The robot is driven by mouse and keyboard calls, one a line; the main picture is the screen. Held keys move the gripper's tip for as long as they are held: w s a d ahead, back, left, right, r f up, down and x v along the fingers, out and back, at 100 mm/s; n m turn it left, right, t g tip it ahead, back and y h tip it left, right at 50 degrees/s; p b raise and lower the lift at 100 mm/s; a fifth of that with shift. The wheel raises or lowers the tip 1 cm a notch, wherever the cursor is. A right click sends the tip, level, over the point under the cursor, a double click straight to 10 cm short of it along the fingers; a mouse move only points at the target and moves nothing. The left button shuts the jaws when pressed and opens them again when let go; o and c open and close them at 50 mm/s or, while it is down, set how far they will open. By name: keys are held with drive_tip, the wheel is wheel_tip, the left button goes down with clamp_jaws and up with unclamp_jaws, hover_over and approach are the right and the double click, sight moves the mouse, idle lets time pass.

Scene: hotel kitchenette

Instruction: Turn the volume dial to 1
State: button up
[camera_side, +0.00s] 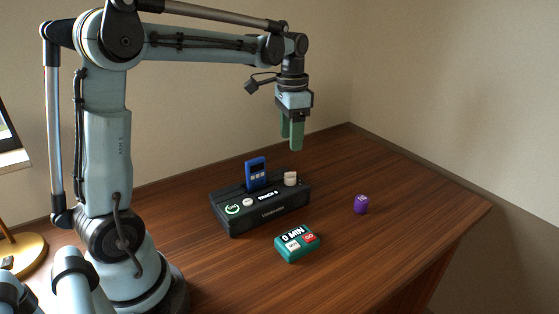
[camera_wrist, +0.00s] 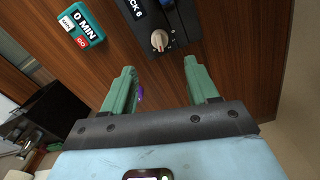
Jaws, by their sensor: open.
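A black player box (camera_side: 236,220) stands on the wooden table; its display reads TRACK 6. A cream dial (camera_side: 290,178) sits at its right end, and the same dial (camera_wrist: 159,40) shows in the wrist view with a small reddish mark. I cannot read a number at the dial. A smaller white knob (camera_side: 248,202) is near the box's left end. My gripper (camera_side: 291,138) points down above the dial's end of the box, apart from it. In the wrist view its two green fingers (camera_wrist: 160,67) are spread with nothing between them, and the dial lies just beyond the tips.
A blue device (camera_side: 256,173) stands upright in the top of the box. A green timer (camera_side: 297,243) reading 0 MIN, with white and red buttons, lies in front. A small purple cube (camera_side: 361,204) lies to the right. The right part of the table (camera_side: 430,205) is clear.

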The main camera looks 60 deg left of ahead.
sight(290, 173)
wheel_tip(290, 173, down, 11)
drive_tip(key=shift+r, duration=0.1)
idle(0.4)
drive_tip(key=c, duration=1)
drive_tip(key=shift+c, duration=0.3)
drive_tip(key=shift+n, duration=0.4)
drive_tip(key=n, duration=1.2)
drive_tip(key=shift+n, duration=0.4)
